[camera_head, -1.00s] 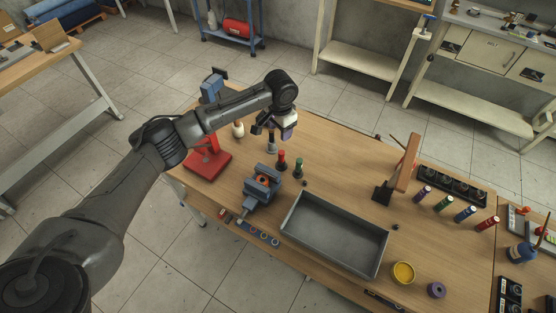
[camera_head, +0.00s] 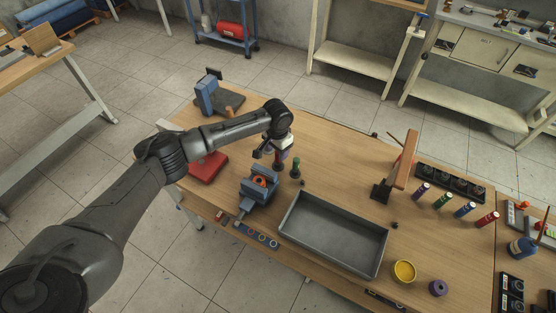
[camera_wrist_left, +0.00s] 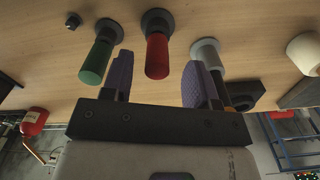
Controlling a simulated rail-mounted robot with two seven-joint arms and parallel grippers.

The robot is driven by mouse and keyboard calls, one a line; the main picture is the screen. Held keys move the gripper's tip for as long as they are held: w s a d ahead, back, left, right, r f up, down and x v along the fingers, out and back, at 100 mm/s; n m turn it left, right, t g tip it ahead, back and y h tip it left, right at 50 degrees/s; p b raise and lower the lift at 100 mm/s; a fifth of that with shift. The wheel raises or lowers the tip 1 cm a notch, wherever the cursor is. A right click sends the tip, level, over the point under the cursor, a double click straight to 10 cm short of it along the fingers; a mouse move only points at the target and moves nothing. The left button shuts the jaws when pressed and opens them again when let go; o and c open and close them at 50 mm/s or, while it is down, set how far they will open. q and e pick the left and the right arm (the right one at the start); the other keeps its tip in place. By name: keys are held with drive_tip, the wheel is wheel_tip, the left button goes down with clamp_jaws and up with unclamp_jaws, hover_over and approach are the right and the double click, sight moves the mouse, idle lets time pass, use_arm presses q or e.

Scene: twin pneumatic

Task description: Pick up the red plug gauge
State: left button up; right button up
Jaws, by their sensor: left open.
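The red plug gauge (camera_wrist_left: 157,55) stands upright on the wooden table in the left wrist view, its base in a dark collar. My left gripper (camera_wrist_left: 158,75) is open with its two purple-padded fingers on either side of the red handle's top, with gaps showing on both sides. In the head view my left gripper (camera_head: 272,152) hangs over that spot and mostly hides the red gauge. A green plug gauge (camera_wrist_left: 97,60) stands beside it, also in the head view (camera_head: 295,168). A pale grey gauge (camera_wrist_left: 206,48) stands on the other side. My right gripper is out of view.
A blue vise (camera_head: 258,188) and a grey metal tray (camera_head: 335,235) are in front of the gauges. A red stand base (camera_head: 207,166) lies to the left. A wooden upright (camera_head: 404,165) stands to the right, near several coloured cylinders. A pale round object (camera_wrist_left: 304,52) is at the wrist view's edge.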

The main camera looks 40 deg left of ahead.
use_arm(q)
drive_tip(key=shift+d+f, duration=0.15)
drive_tip(key=shift+f, duration=1.65)
clamp_jaws()
